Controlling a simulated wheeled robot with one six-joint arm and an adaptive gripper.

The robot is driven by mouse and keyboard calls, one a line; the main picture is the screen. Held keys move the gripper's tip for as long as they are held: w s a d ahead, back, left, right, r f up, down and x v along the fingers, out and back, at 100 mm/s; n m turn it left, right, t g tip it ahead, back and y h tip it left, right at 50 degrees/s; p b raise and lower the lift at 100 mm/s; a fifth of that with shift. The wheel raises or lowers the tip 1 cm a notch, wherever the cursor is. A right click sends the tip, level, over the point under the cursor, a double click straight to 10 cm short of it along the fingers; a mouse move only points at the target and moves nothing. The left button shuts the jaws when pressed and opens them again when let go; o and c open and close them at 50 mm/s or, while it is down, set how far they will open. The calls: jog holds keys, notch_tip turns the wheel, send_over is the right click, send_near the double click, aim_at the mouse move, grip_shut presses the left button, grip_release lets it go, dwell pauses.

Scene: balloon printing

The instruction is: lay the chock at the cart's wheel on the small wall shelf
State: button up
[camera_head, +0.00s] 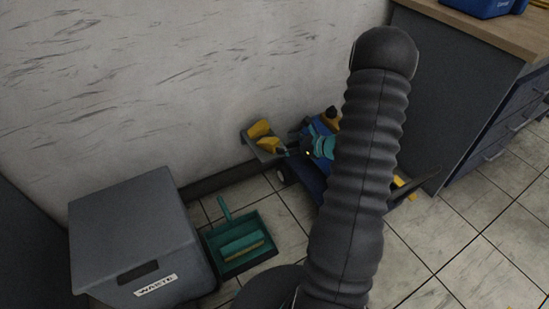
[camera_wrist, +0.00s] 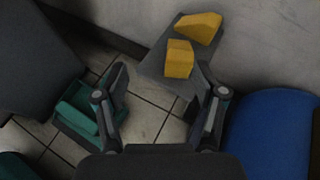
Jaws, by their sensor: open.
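The small wall shelf (camera_head: 250,146) is a grey plate against the wall; it also shows in the wrist view (camera_wrist: 153,62). Two yellow chocks lie on it: a near one (camera_wrist: 180,60) and a far one (camera_wrist: 201,26) by the wall. The head view shows them too, near (camera_head: 268,146) and far (camera_head: 259,129). My gripper (camera_wrist: 164,78) is open at the shelf's front edge, with nothing held between its fingers. The near chock is just beyond the fingertips, closer to the right finger. The cart (camera_head: 303,184) is low beside the wall, partly hidden by my arm.
A grey waste bin (camera_head: 130,235) stands at left, with a teal dustpan (camera_head: 240,248) on the tiles beside it. A dark drawer cabinet (camera_head: 460,90) stands at right. A yellow piece (camera_head: 404,186) shows low beside my arm; I cannot tell what it is. Tiled floor is open at lower right.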

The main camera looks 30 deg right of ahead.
jog(key=s+a+r+n+g+y, duration=0.1)
jog(key=s+a+r+n+g, duration=0.35)
jog(key=a+r+n, duration=0.45)
jog(key=s+a+r+n+g+y, duration=0.1)
jog(key=s+a+r+n+g, duration=0.2)
jog(key=s+a+r+n, duration=0.45)
jog(key=s+a+r+n+h, duration=0.2)
jog(key=s+r+n+h, duration=0.2)
jog(key=s, duration=0.4)
jog(key=s+a+r+n+t+h, duration=0.1)
jog(key=s+a+r+n+h, duration=0.2)
jog(key=s+r+n, duration=0.3)
jog(key=shift+s+n+h, duration=0.8)
jog(key=shift+s+n, duration=0.05)
jog(key=shift+n, duration=0.5)
jog(key=shift+t, duration=0.25)
